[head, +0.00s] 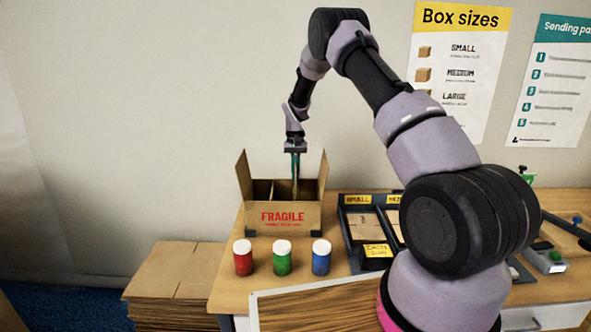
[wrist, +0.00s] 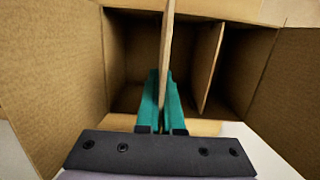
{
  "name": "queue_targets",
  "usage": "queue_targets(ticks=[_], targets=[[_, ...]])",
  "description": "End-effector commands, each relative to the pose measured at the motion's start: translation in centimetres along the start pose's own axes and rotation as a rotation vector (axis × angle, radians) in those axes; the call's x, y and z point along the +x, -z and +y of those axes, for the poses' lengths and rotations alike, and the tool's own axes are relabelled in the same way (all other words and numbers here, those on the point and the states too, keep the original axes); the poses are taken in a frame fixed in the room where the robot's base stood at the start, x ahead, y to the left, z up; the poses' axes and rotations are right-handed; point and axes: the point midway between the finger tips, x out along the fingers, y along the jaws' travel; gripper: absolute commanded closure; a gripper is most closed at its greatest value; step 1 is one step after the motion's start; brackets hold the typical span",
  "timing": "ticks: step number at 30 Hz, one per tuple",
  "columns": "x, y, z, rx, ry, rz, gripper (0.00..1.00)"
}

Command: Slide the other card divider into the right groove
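The open carton marked FRAGILE (head: 283,216) stands on the bench with its side flaps up. My gripper (head: 295,172) points down into it, right of its middle in the head view. In the wrist view its teal fingers (wrist: 167,100) are shut on a card divider (wrist: 168,45), seen nearly edge-on and upright. Another card divider (wrist: 208,68) stands inside the carton to the right of the held one in the wrist view, apart from it. The grooves are not clearly visible, and I cannot tell whether the held divider's lower edge is in one.
Red (head: 243,258), green (head: 283,258) and blue (head: 321,258) jars with white lids stand in front of the carton. A dark tray (head: 347,236) with yellow labels lies to its right. Flat cardboard (head: 172,278) is stacked at the lower left.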

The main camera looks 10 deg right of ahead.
Motion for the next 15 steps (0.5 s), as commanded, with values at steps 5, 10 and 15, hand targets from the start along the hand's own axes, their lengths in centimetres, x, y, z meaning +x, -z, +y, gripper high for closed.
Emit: queue_targets(ticks=[5, 10, 15], targets=[[1.4, 0.2, 0.0, 0.0, 0.0, -0.001, 1.0], [2.8, 0.4, 0.0, 0.0, 0.0, -0.001, 1.0], [4.2, 0.6, 0.0, 0.0, 0.0, -0.001, 1.0]])
